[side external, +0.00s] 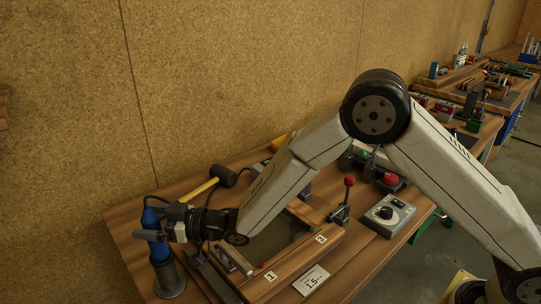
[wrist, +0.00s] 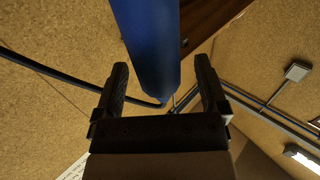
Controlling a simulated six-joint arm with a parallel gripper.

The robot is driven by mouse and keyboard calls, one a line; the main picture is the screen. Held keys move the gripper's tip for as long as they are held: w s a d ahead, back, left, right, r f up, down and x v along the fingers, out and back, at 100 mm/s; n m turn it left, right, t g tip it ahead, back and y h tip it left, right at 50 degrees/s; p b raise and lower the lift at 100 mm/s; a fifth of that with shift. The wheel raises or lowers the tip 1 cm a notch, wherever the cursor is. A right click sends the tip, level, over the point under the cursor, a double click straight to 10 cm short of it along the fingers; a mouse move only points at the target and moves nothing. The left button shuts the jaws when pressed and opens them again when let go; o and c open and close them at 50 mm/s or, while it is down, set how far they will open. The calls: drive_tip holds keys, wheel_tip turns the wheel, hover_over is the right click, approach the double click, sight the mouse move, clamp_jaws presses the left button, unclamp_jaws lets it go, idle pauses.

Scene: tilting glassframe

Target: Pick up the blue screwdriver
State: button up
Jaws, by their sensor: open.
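The blue screwdriver (side external: 158,249) stands upright in a grey cylindrical holder (side external: 171,283) at the left front of the bench. A dark cable runs from its upper end. My gripper (side external: 150,233) is level with the upper part of its blue body, with a finger across it in the side view. In the wrist view, the blue body (wrist: 148,45) comes down between the two open fingers of my gripper (wrist: 161,66). Gaps show on both sides, so the fingers look apart from it. The screwdriver's lower end is hidden in the holder.
A wooden frame fixture (side external: 290,276) lies right of the holder. A mallet (side external: 222,177) lies behind my gripper. A red-knobbed lever (side external: 345,197) and a dial box (side external: 387,214) stand farther right. The cork wall (side external: 60,150) is behind the bench.

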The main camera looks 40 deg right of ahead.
drive_tip(key=shift+x, duration=1.15)
clamp_jaws()
drive_tip(key=shift+r, duration=0.1)
